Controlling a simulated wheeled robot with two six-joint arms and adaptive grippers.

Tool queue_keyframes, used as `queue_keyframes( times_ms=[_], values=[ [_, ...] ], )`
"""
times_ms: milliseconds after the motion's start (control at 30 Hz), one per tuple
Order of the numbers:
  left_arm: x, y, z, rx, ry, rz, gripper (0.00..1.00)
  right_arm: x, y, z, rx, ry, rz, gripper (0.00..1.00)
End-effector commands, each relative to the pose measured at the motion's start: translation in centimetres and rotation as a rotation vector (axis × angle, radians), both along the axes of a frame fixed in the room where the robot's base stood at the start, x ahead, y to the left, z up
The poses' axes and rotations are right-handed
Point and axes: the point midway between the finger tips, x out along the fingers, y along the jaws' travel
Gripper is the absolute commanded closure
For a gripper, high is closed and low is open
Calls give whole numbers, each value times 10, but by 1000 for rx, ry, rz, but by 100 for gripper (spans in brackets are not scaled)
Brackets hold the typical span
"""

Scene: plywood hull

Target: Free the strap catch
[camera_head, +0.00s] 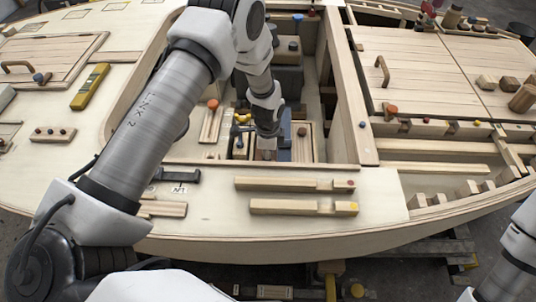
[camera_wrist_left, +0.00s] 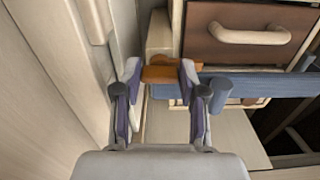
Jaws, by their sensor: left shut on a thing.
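In the left wrist view, my left gripper (camera_wrist_left: 160,78) is shut on an orange-brown catch (camera_wrist_left: 160,74), with one finger on each side of it. A blue strap (camera_wrist_left: 250,88) runs from the catch to the right, and a short blue peg (camera_wrist_left: 221,86) stands by the right finger. In the head view, my left arm reaches down into the hull opening, and my left gripper (camera_head: 266,150) is mostly hidden behind its own wrist. The blue strap (camera_head: 285,128) shows just right of it. The catch cannot be made out there. My right gripper is out of view.
A brown panel with a pale handle (camera_wrist_left: 237,34) lies behind the strap. A pale wall (camera_wrist_left: 60,80) stands close on the left. The opening's wooden edge (camera_head: 350,110) bounds the right. Two wooden bars (camera_head: 290,207) lie on the near deck, and a yellow level (camera_head: 90,86) lies left.

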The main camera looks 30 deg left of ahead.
Motion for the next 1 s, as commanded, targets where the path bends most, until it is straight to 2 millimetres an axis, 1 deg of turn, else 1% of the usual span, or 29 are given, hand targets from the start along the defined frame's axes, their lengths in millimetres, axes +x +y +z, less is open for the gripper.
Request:
queue_keyframes(
  times_ms=[233, 633, 667, 700, 1000],
  values=[
    [-1, 0, -1, 0, 2, 64, 93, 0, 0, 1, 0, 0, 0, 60],
    [-1, 0, -1, 0, 3, 72, 93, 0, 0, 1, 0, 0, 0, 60],
    [-1, 0, -1, 0, 3, 72, 48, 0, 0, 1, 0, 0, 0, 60],
    [-1, 0, -1, 0, 3, 72, 34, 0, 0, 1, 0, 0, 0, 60],
    [-1, 0, 0, 0, 1, 71, 33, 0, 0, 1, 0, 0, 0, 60]
  ],
)
